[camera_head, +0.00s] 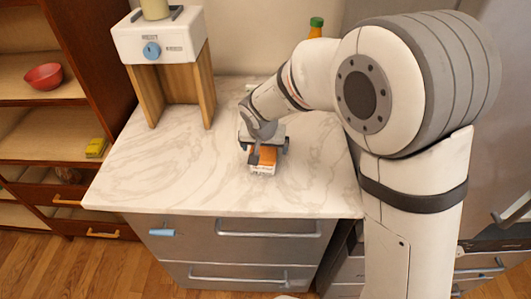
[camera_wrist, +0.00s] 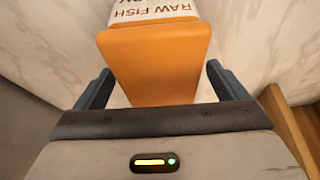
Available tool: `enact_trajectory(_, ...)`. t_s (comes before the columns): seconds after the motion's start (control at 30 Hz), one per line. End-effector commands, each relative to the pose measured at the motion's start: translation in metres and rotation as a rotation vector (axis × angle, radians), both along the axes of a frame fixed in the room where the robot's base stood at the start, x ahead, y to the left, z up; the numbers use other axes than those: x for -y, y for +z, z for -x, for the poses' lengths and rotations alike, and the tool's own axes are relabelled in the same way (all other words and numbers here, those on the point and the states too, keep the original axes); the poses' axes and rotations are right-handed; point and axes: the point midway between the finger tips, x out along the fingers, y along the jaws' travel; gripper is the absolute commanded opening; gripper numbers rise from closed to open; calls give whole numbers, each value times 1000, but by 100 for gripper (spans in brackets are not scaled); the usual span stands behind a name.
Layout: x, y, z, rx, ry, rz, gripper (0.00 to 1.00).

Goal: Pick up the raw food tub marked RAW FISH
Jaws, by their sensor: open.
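The raw food tub has an orange lid and a white label reading RAW FISH. In the head view the tub (camera_head: 263,167) stands on the marble counter, partly hidden under my gripper. In the wrist view the tub (camera_wrist: 155,62) fills the upper middle, with its orange top toward my gripper. My gripper (camera_wrist: 157,85) is open, with one dark finger on each side of the tub and a gap showing at both sides. In the head view my gripper (camera_head: 264,148) is right over the tub.
The marble counter (camera_head: 160,170) is clear to the left and front. A white machine on wooden legs (camera_head: 160,45) stands at the back left. A bottle with a green cap (camera_head: 316,27) is behind my arm. Shelves at left hold a red bowl (camera_head: 43,77) and a yellow item (camera_head: 96,148).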

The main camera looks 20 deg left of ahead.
Motion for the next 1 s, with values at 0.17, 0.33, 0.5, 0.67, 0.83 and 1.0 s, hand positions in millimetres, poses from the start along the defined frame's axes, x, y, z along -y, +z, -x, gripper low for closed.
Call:
enact_trajectory(0.17,0,-2,0,0,0,0,93)
enact_trajectory(0.33,0,-3,0,0,-1,0,93)
enact_trajectory(0.5,1,-3,0,0,-1,0,93)
enact_trajectory(0.67,1,-3,-1,0,-2,-1,93)
enact_trajectory(0.83,1,-3,-1,0,-2,-1,84)
enact_trajectory(1.0,1,-3,-1,0,-2,0,70)
